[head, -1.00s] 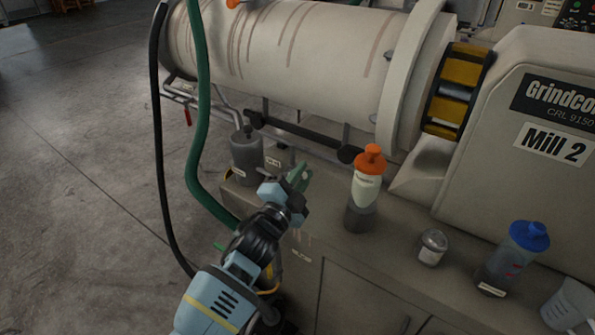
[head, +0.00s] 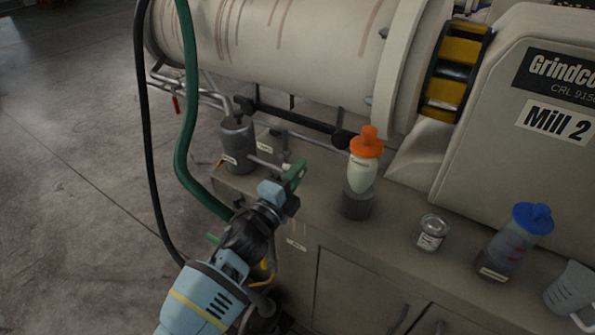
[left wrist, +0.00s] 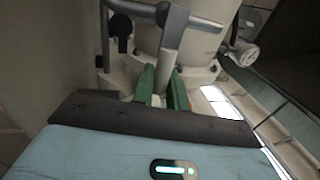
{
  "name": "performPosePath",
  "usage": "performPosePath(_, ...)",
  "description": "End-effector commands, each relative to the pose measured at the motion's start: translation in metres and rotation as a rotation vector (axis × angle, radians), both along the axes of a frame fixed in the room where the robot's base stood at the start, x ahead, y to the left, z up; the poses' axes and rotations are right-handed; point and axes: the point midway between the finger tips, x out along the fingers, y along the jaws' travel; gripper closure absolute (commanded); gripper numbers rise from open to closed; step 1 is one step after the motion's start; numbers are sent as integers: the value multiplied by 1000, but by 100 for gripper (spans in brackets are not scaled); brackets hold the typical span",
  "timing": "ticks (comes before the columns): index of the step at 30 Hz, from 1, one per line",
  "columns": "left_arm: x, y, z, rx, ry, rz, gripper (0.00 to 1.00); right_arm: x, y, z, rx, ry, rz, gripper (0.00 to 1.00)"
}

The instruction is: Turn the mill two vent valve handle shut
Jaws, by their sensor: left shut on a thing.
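My left gripper (head: 294,176) is at the front left of the cabinet top, below the mill drum. Its green fingers are close together. In the left wrist view, the fingers (left wrist: 163,90) are shut on a pale grey bar (left wrist: 172,42), which looks like the vent valve handle. In the head view, a pale bar (head: 264,163) runs from near a dark grey pot toward the fingers. The fingers hide the held end, and the exact handle angle is hard to tell. The Mill 2 housing (head: 535,75) is at the right. My right gripper is not in view.
The dark grey pot (head: 237,146) stands just left of the gripper. An orange-capped bottle (head: 360,172) stands close on its right. A small tin (head: 431,233), a blue-capped bottle (head: 517,240) and a grey jug (head: 571,288) follow. Green (head: 183,145) and black (head: 145,145) hoses hang at left.

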Motion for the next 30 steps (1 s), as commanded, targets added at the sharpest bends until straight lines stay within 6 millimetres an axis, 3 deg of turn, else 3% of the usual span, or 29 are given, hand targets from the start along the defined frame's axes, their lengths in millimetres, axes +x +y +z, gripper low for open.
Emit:
performPosePath(9,0,1,-2,6,0,2,100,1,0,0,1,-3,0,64)
performPosePath(10,0,1,-2,6,0,2,82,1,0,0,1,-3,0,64)
performPosePath(14,0,1,-2,5,0,2,67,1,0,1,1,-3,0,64)
performPosePath(23,-1,1,-1,3,-1,1,67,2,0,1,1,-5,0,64)
performPosePath(30,-22,17,-6,4,-1,2,67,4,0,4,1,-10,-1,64)
